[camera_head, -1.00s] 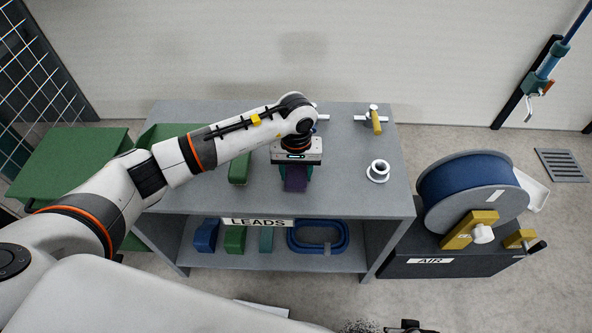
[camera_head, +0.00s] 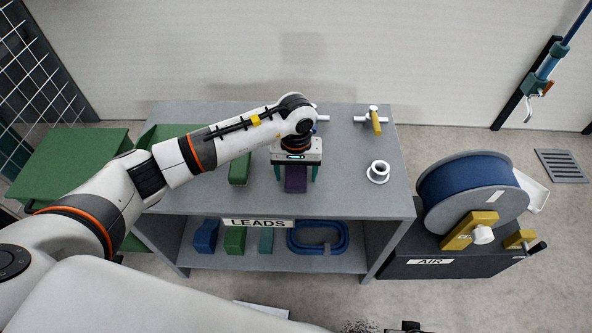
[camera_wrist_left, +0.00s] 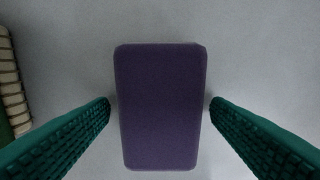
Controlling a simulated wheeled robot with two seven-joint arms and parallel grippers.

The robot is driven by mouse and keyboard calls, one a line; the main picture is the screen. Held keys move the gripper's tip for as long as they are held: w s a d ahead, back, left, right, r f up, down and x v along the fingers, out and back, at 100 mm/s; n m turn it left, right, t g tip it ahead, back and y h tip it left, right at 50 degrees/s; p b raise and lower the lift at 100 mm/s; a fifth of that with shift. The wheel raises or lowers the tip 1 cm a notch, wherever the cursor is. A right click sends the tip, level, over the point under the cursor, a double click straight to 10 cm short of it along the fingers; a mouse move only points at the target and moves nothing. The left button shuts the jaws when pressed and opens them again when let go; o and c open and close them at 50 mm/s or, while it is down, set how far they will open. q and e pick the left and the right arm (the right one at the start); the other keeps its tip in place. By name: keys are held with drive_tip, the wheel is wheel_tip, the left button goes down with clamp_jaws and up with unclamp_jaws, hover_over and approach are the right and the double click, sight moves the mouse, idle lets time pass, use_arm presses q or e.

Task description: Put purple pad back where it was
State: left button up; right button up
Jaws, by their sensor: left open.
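The purple pad (camera_head: 296,179) lies on the grey top of the bench (camera_head: 345,185), near its front edge and above the LEADS label. In the left wrist view the purple pad (camera_wrist_left: 160,105) is a rounded upright rectangle in the middle of the picture. My left gripper (camera_head: 296,174) is over it, pointing down. Its green fingers stand open on either side of the pad, with a narrow gap on each side in the wrist view. The gripper body hides the pad's far end in the head view. My right gripper is not identifiable.
A white flanged fitting (camera_head: 378,171) and a yellow-handled valve (camera_head: 375,121) stand to the right. The lower shelf (camera_head: 270,260) holds several coloured pads and a blue coil (camera_head: 318,237). A blue hose reel (camera_head: 470,192) stands right of the bench.

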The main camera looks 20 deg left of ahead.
sight(297, 174)
use_arm(q)
wheel_tip(297, 174, up, 12)
drive_tip(key=shift+p, duration=0.35)
use_arm(e)
drive_tip(key=f, duration=0.1)
drive_tip(key=s+f, duration=0.1)
drive_tip(key=f, duration=0.1)
drive_tip(key=shift+s+d+f, duration=0.1)
drive_tip(key=shift+f, duration=0.1)
use_arm(q)
drive_tip(key=shift+d, duration=0.1)
